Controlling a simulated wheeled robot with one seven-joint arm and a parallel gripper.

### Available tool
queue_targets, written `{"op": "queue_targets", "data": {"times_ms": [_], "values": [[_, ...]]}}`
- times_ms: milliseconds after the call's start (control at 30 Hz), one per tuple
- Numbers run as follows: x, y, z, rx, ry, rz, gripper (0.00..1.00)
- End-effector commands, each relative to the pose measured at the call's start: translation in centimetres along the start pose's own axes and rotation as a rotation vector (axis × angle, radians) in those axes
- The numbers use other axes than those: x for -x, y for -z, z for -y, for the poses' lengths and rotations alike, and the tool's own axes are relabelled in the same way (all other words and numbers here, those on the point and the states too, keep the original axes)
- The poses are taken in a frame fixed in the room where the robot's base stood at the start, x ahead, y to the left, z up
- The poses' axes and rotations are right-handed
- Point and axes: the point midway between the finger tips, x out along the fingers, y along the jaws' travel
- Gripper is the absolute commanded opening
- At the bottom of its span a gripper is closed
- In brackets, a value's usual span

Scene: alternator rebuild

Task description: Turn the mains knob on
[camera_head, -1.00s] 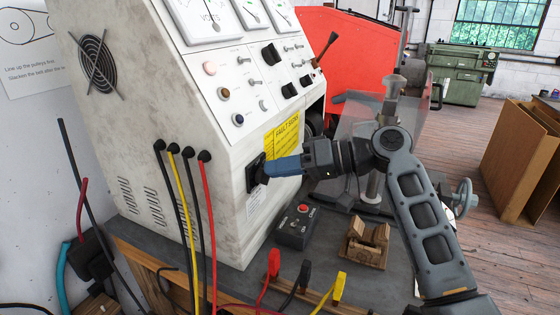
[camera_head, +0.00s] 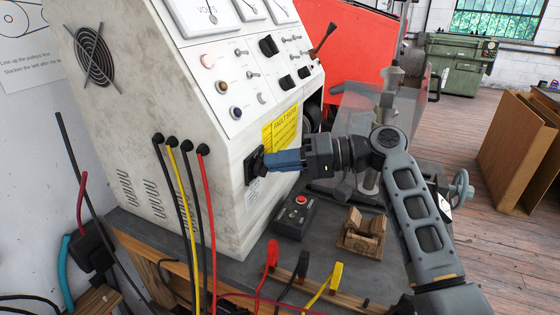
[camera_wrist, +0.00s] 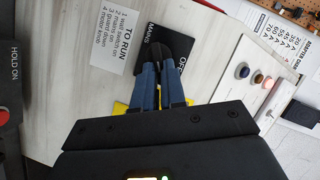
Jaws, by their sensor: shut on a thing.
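The mains knob (camera_wrist: 166,50) is a black rotary knob on a black plate marked MAINS and OFF, on the lower front of the white test bench (camera_head: 160,90). In the head view the knob's plate (camera_head: 251,166) shows at the bench's side edge, and my gripper covers part of it. My gripper (camera_head: 268,161) comes from the right with blue fingers. In the wrist view its two fingers (camera_wrist: 163,68) are shut on the knob, one on each side. Which way the knob points is hard to tell.
A control box with a red button (camera_head: 295,217) and a wooden block (camera_head: 363,232) stand on the bench top below my arm. Black, yellow and red cables (camera_head: 205,220) hang left of the knob. A yellow fault label (camera_head: 281,130) is just above my gripper.

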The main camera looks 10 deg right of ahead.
Motion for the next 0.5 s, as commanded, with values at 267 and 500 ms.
{"op": "queue_targets", "data": {"times_ms": [267, 500], "values": [[-0.52, -0.25, 0.09, 0.0, 0.002, 0.009, 0.33], [-0.29, -0.13, 0.07, 0.001, 0.001, 0.005, 0.36]]}}
